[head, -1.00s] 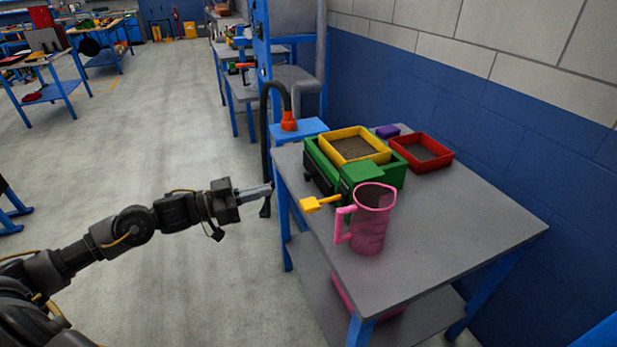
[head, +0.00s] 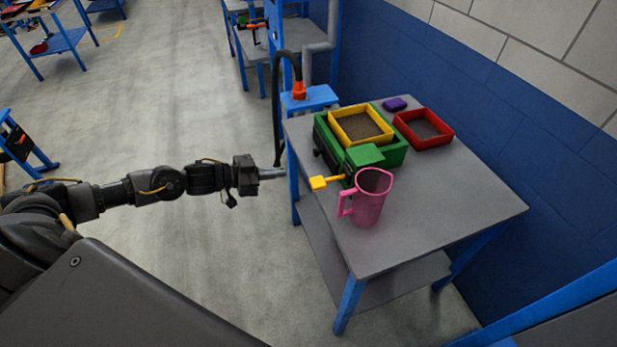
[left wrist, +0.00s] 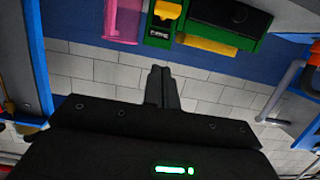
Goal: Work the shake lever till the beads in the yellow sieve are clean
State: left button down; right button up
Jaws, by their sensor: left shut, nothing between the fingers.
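The yellow sieve (head: 335,125) sits in the green shaker box (head: 391,154) on the grey table, with grey-brown material inside; I cannot tell how clean the beads are. The yellow shake lever (head: 319,183) sticks out from the box's front left, and it also shows in the left wrist view (left wrist: 166,11). My left gripper (head: 281,173) is shut and empty, just left of the table, a short way left of the lever and apart from it. It also shows in the left wrist view (left wrist: 161,72). My right gripper is not in view.
A pink jug (head: 369,203) stands close in front of the box, right of the lever. A red sieve (head: 424,128) and a purple block (head: 394,104) lie on the table (head: 440,210) behind. A black hose runs beside the table. The table's front right is clear.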

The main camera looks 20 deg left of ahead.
aim_at(329, 180)
pick_arm(q)
jog(key=shift+d, duration=0.1)
jog(key=w+d+f+p, duration=0.4)
jog(key=w+d+f, duration=0.2)
jog(key=w, duration=0.1)
jog(key=shift+d+f, duration=0.15)
jog(key=shift+d, duration=0.2)
dwell(0.4)
